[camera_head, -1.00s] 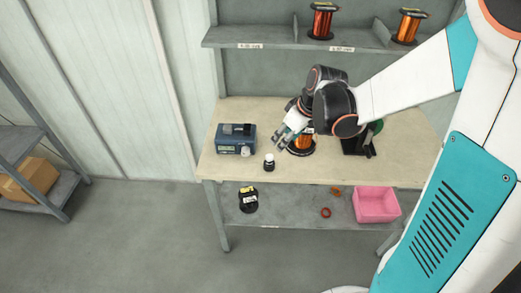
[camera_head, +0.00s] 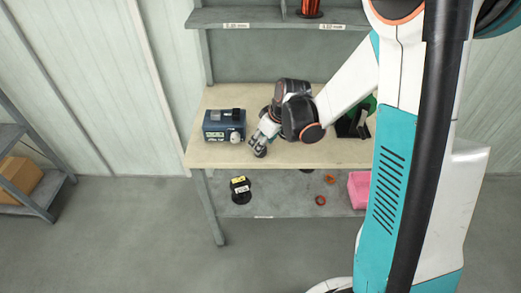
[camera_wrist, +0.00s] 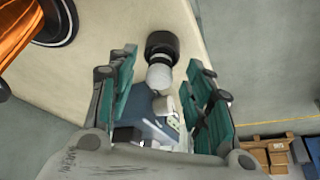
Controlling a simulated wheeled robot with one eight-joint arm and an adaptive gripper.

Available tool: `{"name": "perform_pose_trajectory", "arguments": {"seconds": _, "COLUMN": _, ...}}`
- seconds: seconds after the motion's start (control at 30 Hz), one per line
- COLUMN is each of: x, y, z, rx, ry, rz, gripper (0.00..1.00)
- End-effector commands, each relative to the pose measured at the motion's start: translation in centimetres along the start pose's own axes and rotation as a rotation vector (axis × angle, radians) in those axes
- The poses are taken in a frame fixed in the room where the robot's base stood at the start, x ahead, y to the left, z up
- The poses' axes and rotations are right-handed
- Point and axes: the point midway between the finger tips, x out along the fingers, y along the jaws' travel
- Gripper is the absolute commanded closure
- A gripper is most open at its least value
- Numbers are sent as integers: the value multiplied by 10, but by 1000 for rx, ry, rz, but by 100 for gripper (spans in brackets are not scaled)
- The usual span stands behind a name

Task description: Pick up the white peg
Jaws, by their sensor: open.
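The white peg (camera_wrist: 159,76) shows in the wrist view with its lower part in a black round base (camera_wrist: 162,45) on the table. My gripper (camera_wrist: 160,64) is open, with one teal-padded finger on each side of the peg. There is a gap between the peg and both fingers. In the head view my gripper (camera_head: 261,143) is low over the table's front part and mostly hides the peg. Only a dark bit of the base shows under it.
A blue device (camera_head: 224,126) with a white knob stands left of my gripper on the table (camera_head: 205,157). An orange wire spool (camera_wrist: 18,32) is close by in the wrist view. The lower shelf holds a black spool (camera_head: 240,190) and a pink bin (camera_head: 358,190).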

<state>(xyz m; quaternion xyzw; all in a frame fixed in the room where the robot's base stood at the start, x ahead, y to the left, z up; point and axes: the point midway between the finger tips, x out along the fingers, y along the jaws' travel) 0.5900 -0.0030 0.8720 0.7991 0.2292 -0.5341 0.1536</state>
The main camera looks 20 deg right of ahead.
Motion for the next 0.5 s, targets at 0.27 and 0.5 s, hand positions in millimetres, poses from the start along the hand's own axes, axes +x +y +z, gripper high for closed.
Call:
{"name": "perform_pose_trajectory", "arguments": {"seconds": 0.27, "x": 8, "y": 0, "z": 0, "rx": 1, "ry": 0, "rz": 0, "gripper": 53}}
{"name": "perform_pose_trajectory", "arguments": {"seconds": 0.5, "x": 7, "y": 0, "z": 0, "rx": 1, "ry": 0, "rz": 0, "gripper": 96}}
